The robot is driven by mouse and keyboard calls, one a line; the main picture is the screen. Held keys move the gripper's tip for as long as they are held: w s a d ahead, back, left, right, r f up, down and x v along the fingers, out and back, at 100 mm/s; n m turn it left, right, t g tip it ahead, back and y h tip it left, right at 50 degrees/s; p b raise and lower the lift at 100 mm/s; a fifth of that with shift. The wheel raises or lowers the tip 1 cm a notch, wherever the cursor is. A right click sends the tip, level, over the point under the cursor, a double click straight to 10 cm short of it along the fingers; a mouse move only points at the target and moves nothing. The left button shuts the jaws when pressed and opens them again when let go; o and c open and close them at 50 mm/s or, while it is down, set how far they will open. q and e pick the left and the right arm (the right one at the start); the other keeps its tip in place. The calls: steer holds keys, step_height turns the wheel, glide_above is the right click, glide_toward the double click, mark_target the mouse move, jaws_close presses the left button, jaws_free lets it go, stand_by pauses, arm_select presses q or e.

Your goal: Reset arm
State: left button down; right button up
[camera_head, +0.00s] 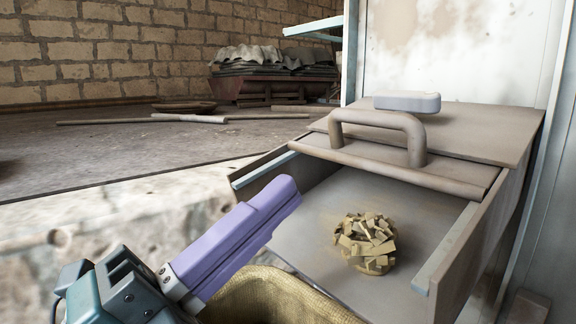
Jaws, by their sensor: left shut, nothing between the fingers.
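My left gripper (280,196), with long purple fingers on a teal and grey body, comes in from the lower left. Its fingers are shut together with nothing between them. The fingertips point up and right and appear in front of the left side of an open metal box (462,238). They look apart from the box, though the exact distance is hard to tell. My right gripper is out of the picture.
The box has a thick brown handle (384,119) and holds a heap of tan chips (364,243). A pale grey block (407,102) lies on its top. A woven yellowish rim (275,292) is below my gripper. Rods (190,118) lie on the floor behind.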

arm_select(q)
steer(key=w+a+r+n+t+y+p, duration=0.1)
steer(key=a+r+n+y+p, duration=0.55)
steer(key=p, duration=0.45)
steer(key=w+a+r+n+y+p, duration=0.25)
steer(key=r+n+y+p, duration=0.25)
steer(key=n+y+p, duration=0.4)
steer(key=s+a+r+n+g+y+p, duration=0.1)
steer(key=s+a+r+n+g+p, duration=0.25)
steer(key=s+p, duration=0.4)
steer(key=s+a+r+n+g+y+p, duration=0.1)
steer(key=s+a+r+n+g+p, duration=0.3)
steer(key=s+p, duration=0.4)
steer(key=s+a+r+n+g+y+p, duration=0.15)
steer(key=s+r+n+g+p, duration=0.25)
steer(key=s+r+p, duration=0.4)
step_height(320, 180, up, 32)
steer(key=w+p, duration=0.2)
steer(key=p, duration=3.3)
steer(key=shift+r, duration=0.2)
steer(key=shift+a, duration=0.1)
